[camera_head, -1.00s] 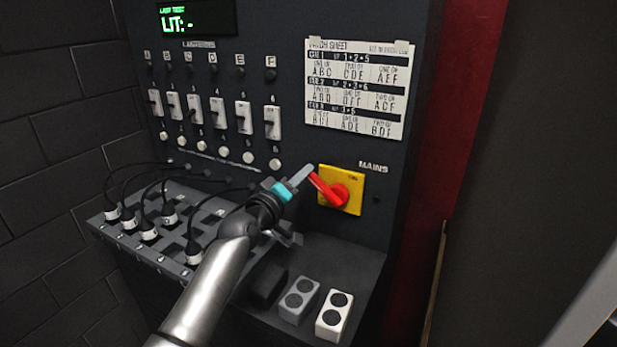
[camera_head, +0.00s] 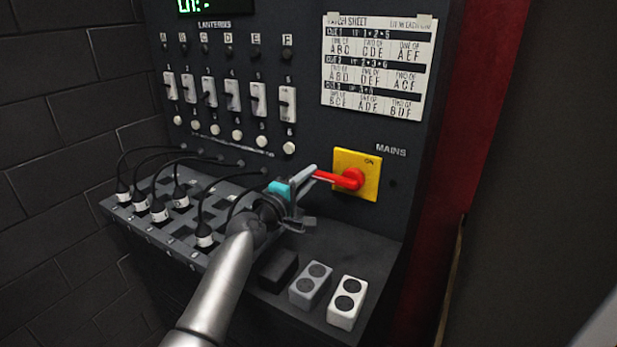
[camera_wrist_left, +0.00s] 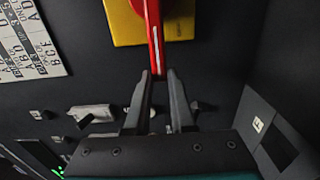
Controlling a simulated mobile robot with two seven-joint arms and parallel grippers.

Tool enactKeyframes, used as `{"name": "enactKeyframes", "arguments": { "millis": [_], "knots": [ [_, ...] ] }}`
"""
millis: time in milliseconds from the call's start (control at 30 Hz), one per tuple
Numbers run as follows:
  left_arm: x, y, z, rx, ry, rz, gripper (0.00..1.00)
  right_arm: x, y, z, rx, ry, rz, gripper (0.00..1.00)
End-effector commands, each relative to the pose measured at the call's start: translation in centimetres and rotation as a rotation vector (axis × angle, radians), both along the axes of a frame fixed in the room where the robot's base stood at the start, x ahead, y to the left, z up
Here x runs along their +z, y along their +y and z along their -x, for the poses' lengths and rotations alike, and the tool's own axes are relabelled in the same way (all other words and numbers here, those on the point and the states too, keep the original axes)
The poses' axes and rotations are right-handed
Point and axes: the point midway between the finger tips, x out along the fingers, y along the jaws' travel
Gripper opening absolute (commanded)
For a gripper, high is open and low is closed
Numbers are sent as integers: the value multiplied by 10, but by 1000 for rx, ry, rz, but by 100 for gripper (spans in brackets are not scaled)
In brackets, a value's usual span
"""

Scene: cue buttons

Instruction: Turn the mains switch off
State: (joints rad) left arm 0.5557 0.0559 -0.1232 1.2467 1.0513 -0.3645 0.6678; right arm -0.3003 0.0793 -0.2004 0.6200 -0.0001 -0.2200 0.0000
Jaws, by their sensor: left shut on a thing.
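The mains switch is a red rotary handle (camera_head: 345,178) on a yellow plate (camera_head: 369,163) at the right of the dark panel, under the word MAINS. The handle points left and is about level in the head view. My left gripper (camera_head: 314,175) is shut on the free end of the handle. In the left wrist view the red handle (camera_wrist_left: 154,35) runs down between the two fingertips (camera_wrist_left: 159,75), and part of the yellow plate (camera_wrist_left: 180,22) shows behind it. My right gripper is not in view.
A row of lantern switches (camera_head: 232,95) and a patch sheet (camera_head: 378,68) are above. Several black plugs with cables (camera_head: 160,210) sit in the sloped shelf at left. Grey and white two-button blocks (camera_head: 346,302) stand on the ledge below.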

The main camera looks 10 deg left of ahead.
Motion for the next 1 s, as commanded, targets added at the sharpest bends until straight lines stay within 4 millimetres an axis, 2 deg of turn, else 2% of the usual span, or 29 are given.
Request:
{"name": "enactKeyframes", "arguments": {
  "millis": [467,500,733,767,1000],
  "knots": [
    [-3,-1,0,-2,9,18,0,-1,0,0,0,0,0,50],
    [-3,-1,0,-2,10,17,23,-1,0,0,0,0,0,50],
    [-2,-1,0,-1,8,15,49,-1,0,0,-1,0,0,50],
    [-2,-1,0,-1,7,15,52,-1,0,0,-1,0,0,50],
    [-1,0,0,-1,6,14,52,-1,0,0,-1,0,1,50]
  ]
}}
